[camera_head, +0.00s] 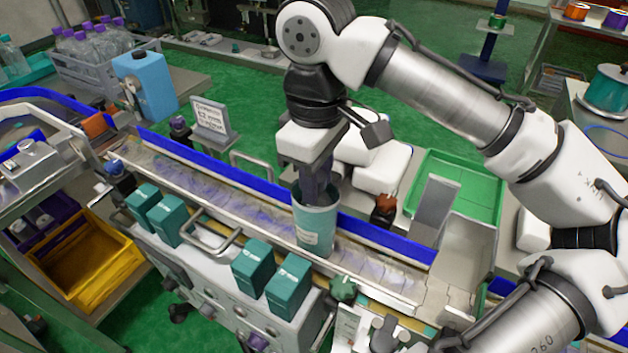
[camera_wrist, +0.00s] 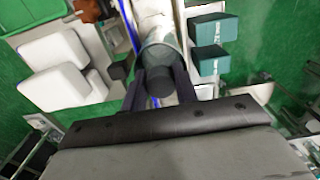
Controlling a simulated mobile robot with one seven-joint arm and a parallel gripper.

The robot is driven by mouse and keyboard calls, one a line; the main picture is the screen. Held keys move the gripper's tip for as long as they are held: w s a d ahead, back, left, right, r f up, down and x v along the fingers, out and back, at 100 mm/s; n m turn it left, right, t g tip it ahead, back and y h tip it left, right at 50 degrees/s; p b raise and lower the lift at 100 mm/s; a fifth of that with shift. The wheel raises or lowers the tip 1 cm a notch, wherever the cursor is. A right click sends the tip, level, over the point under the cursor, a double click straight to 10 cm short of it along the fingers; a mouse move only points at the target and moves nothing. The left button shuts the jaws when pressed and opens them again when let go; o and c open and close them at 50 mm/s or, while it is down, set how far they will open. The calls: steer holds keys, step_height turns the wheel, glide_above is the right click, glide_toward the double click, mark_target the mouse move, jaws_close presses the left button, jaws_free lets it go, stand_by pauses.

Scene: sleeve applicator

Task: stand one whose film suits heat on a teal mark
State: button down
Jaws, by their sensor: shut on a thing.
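A teal, open-topped cylinder (camera_head: 316,228) with a pale label is at the conveyor (camera_head: 380,268), upright or nearly so. I cannot tell whether its base touches the belt. My gripper (camera_head: 315,185) points down into its top. In the wrist view, the fingers (camera_wrist: 160,85) are closed on a dark round piece (camera_wrist: 160,76), with the cylinder (camera_wrist: 160,52) right beyond it. I cannot tell whether the dark piece is part of the cylinder. Small print on the label is unreadable. No teal mark can be made out.
Several teal boxes (camera_head: 252,268) stand along the machine's front side. A small sign (camera_head: 211,118) stands behind the conveyor's blue rail. A green tray (camera_head: 460,185) is at the right, a yellow bin (camera_head: 85,268) at the left. Metal guide plates (camera_head: 466,250) stand at the conveyor's right end.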

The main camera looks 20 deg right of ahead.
steer(key=shift+s+r, duration=0.1)
steer(key=shift+r, duration=0.05)
steer(key=shift+f, duration=0.2)
steer(key=c, duration=1.1)
jaws_free()
steer(key=shift+r, duration=0.1)
step_height(320, 180, up, 12)
steer(key=shift+a+r+p, duration=0.1)
steer(key=shift+p, duration=0.25)
